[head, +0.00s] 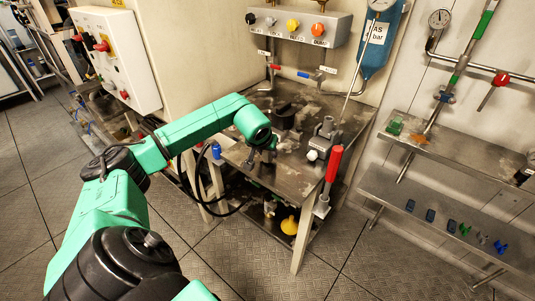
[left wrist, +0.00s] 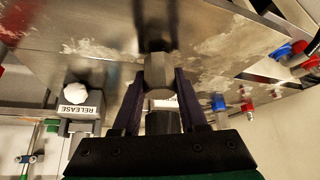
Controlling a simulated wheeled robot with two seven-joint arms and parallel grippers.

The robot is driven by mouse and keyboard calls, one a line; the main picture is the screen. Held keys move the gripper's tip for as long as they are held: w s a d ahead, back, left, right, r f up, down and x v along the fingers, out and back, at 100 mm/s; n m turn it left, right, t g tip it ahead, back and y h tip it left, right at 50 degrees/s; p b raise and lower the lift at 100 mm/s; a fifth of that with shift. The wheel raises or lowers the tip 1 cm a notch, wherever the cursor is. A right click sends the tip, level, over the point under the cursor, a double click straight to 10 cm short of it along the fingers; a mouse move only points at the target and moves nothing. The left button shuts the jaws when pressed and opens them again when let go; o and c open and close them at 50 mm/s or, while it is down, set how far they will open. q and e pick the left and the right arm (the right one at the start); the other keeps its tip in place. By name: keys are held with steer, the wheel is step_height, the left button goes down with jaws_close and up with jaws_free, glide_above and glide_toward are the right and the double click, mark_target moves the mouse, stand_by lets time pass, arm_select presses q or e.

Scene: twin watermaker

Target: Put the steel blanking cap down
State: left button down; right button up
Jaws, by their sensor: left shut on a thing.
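My left gripper (left wrist: 158,88) is shut on the steel blanking cap (left wrist: 159,72), a grey hexagonal piece held between the two dark fingertips in the left wrist view. The cap is close to the stained steel bench top (left wrist: 215,35); I cannot tell whether it touches it. In the head view my left gripper (head: 262,158) is over the left part of the bench (head: 345,130), and the cap is too small to make out there. My right gripper is not in view.
A block labelled RELEASE with a white knob (left wrist: 78,102) stands beside the gripper. A red-handled lever (head: 333,163) is at the bench's front right edge. A valve panel (head: 295,25) hangs behind. Several small parts lie on the right lower shelf (head: 400,190).

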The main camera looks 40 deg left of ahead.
arm_select(q)
steer(key=shift+f, duration=0.5)
steer(key=shift+c, duration=2.2)
jaws_free()
steer(key=shift+r, duration=0.3)
steer(key=shift+s+d+r, duration=0.1)
steer(key=shift+s+r, duration=0.1)
steer(key=b+v, duration=0.1)
steer(key=v, duration=1)
